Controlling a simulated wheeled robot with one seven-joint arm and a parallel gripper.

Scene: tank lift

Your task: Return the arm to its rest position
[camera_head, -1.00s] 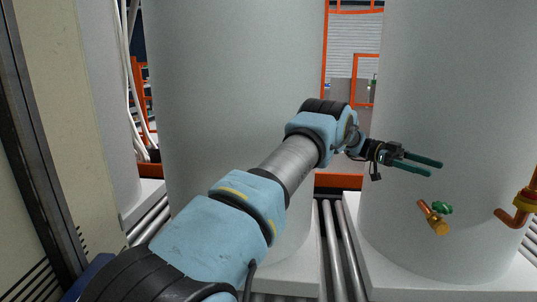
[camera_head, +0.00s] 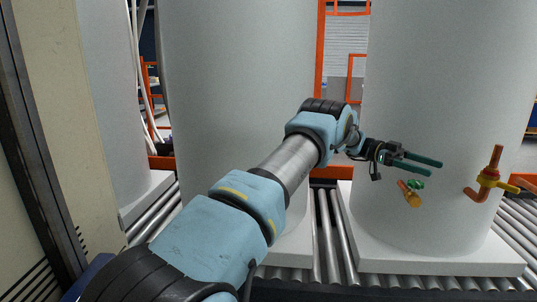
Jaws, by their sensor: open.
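My arm reaches from the bottom left toward the right of the head view. My gripper (camera_head: 440,168) is open, with its two green fingers apart and nothing between them. It is in front of the right white tank (camera_head: 440,90) in the picture, above a small brass drain valve with a green handle (camera_head: 411,194). I cannot tell how far the fingers are from the tank wall. The middle white tank (camera_head: 230,90) stands behind my arm, which hides part of it.
A copper pipe with a yellow valve (camera_head: 488,178) sticks out from the right tank. The tanks stand on white bases (camera_head: 440,262) on a roller conveyor (camera_head: 327,235). A beige panel (camera_head: 70,130) is close on the left. Orange frames (camera_head: 321,50) stand behind.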

